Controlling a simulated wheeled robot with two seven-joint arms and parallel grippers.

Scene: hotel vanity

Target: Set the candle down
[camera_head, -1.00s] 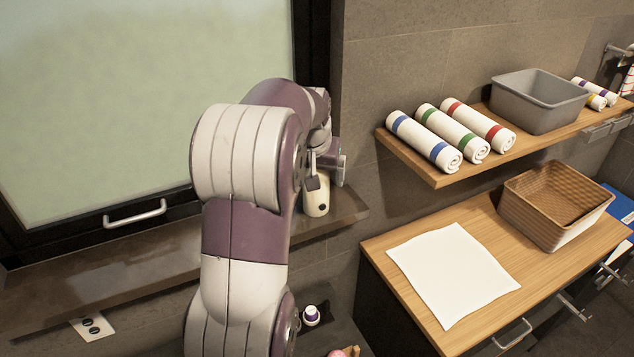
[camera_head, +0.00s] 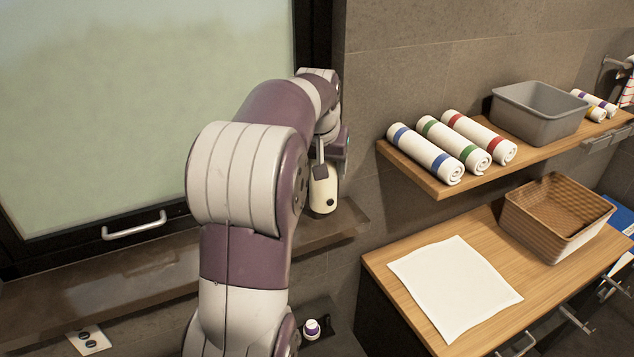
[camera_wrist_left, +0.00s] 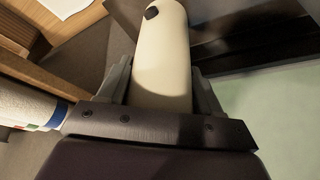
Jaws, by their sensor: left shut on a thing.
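The candle is a cream, rounded cylinder with a dark spot near one end. In the head view the candle (camera_head: 323,192) shows beside the window frame, over the right end of the dark ledge (camera_head: 345,228). My left gripper (camera_head: 322,160) is shut on it, largely hidden by my arm. In the left wrist view the candle (camera_wrist_left: 162,60) lies between the two fingers of the gripper (camera_wrist_left: 162,85). The candle looks upright in the head view. I cannot tell whether its base touches the ledge. My right gripper is not in view.
A wooden shelf at right holds rolled towels (camera_head: 425,153) and a grey bin (camera_head: 538,112). Below, a wooden counter (camera_head: 400,300) holds a white cloth (camera_head: 455,285) and a wicker basket (camera_head: 555,215). A small white and purple jar (camera_head: 312,329) stands low near my arm.

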